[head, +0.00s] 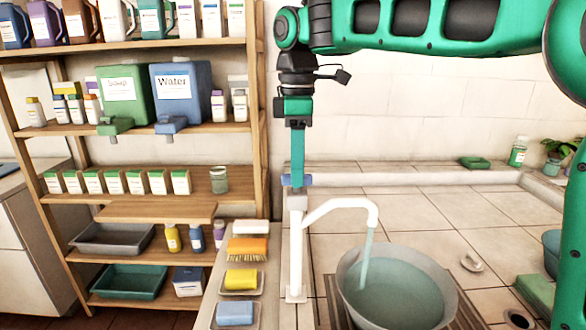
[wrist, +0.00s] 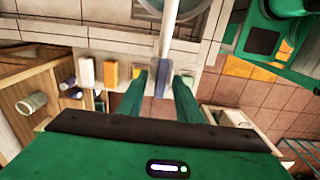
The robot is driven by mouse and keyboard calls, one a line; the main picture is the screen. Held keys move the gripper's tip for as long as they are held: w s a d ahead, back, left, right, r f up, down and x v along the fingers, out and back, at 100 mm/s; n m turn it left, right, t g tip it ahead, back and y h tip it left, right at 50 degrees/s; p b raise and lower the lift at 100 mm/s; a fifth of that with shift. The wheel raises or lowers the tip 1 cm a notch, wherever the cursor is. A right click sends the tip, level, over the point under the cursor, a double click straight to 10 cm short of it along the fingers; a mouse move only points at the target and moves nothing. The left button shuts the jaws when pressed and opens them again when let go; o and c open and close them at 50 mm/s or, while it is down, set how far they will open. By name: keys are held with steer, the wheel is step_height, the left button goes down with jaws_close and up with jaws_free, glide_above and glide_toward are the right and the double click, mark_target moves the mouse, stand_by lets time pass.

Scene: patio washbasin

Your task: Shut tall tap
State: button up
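The tall white tap (head: 296,248) stands at the left edge of the basin counter, its spout bent over to the right. A stream of water (head: 366,262) runs from the spout into a round grey basin (head: 440,275) holding water. A small blue handle (head: 288,181) sits on top of the tap. My gripper (head: 297,184) points straight down at this handle. In the wrist view my two green fingers (wrist: 161,80) are apart, one on each side of the blue handle (wrist: 161,84). Gaps seem to show beside it; contact is not clear.
A wooden shelf (head: 150,128) with bottles, jugs and trays stands at the left. A brush (head: 246,250), a yellow sponge (head: 241,279) and a blue bar (head: 235,313) lie in a row left of the tap. A tiled wall rises behind.

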jaws_close()
steer(key=shift+a, duration=0.2)
steer(key=shift+d, duration=0.15)
